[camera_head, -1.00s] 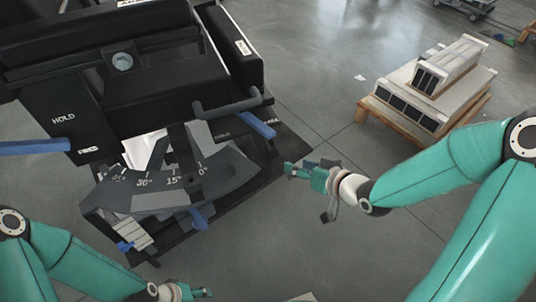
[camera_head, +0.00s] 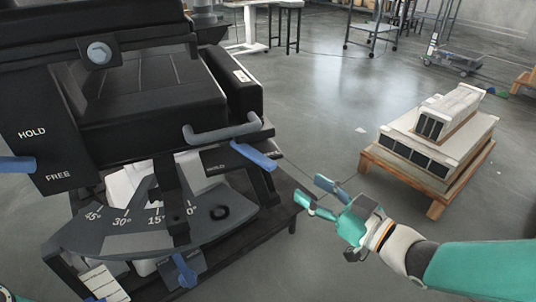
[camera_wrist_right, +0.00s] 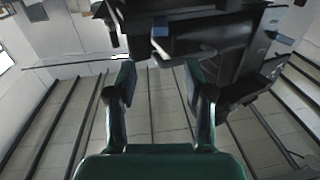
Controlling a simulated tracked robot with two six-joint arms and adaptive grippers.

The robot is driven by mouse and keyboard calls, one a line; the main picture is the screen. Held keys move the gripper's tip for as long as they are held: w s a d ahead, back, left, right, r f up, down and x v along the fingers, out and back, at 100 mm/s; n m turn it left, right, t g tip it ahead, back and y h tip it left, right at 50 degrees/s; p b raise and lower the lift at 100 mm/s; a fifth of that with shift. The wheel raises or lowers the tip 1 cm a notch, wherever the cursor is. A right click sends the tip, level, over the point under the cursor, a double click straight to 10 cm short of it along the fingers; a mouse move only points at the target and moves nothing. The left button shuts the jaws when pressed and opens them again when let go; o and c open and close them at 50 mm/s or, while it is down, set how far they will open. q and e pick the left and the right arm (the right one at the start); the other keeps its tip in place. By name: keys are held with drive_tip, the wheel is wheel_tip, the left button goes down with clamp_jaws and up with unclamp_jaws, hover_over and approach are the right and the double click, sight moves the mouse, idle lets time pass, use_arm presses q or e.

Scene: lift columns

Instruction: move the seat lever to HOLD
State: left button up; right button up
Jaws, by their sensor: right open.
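A black seat (camera_head: 150,95) stands at the left on a dark base. A blue-ended lever (camera_head: 253,155) sticks out under its right front edge, beside a small plate lettered HOLD (camera_head: 214,168); the rest of that plate's lettering is hidden. Another blue lever (camera_head: 18,163) crosses a side panel marked HOLD and FREE (camera_head: 48,135), between the two words. I cannot tell which is the seat lever. My right gripper (camera_head: 314,191) is open and empty, right of and below the first lever, clear of it. Its fingers (camera_wrist_right: 159,76) also show apart in the right wrist view. My left gripper is out of view.
A grey angle scale (camera_head: 150,225) and a blue handle (camera_head: 185,270) sit below the seat. A grey bar handle (camera_head: 222,132) juts out above the right lever. A loaded wooden pallet (camera_head: 430,150) stands at the right.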

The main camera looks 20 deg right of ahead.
sight(274, 165)
drive_tip(key=b+x, duration=0.1)
drive_tip(key=x, duration=1.2)
drive_tip(key=shift+w+a+f+b, duration=0.1)
drive_tip(key=shift+w+a+b, duration=0.05)
drive_tip(key=shift+b, duration=0.15)
drive_tip(key=shift+c, duration=0.3)
clamp_jaws()
